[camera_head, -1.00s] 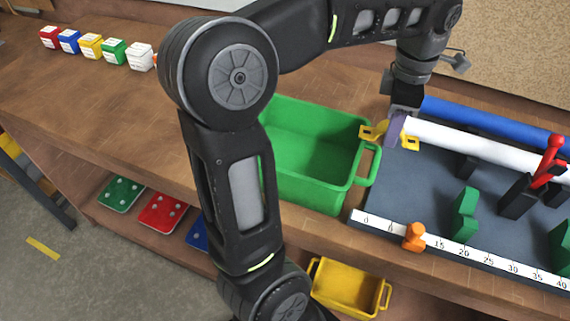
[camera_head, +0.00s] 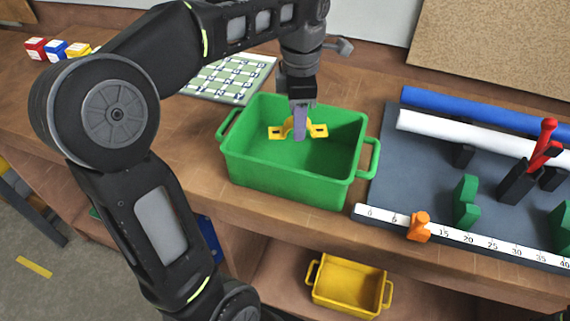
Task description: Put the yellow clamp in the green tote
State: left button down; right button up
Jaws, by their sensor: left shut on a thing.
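The yellow clamp (camera_head: 318,130) is a small bracket with a raised middle and a flat holed tab at each side. My left gripper (camera_head: 299,122) is shut on its middle and points down. The clamp shows over the inside of the green tote (camera_head: 290,187), in front of its back wall. I cannot tell how far it is above the tote floor. The tote is open, with a handle at each side, and its visible floor is empty. My right gripper is not in view.
A dark mat (camera_head: 430,180) with blue and white rolls, green blocks, a red-handled clamp (camera_head: 540,155) and an orange piece (camera_head: 419,227) lies right of the tote. A green-and-white grid board (camera_head: 228,78) lies behind it. A yellow bin (camera_head: 348,284) sits on the lower shelf.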

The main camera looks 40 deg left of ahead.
aim_at(296, 164)
pick_arm(q)
jog(key=shift+a, duration=0.1)
notch_tip(296, 164, down, 5)
jog(key=shift+f, duration=0.65)
jog(key=shift+f, duration=0.1)
notch_tip(296, 164, down, 4)
jog(key=shift+r, duration=0.25)
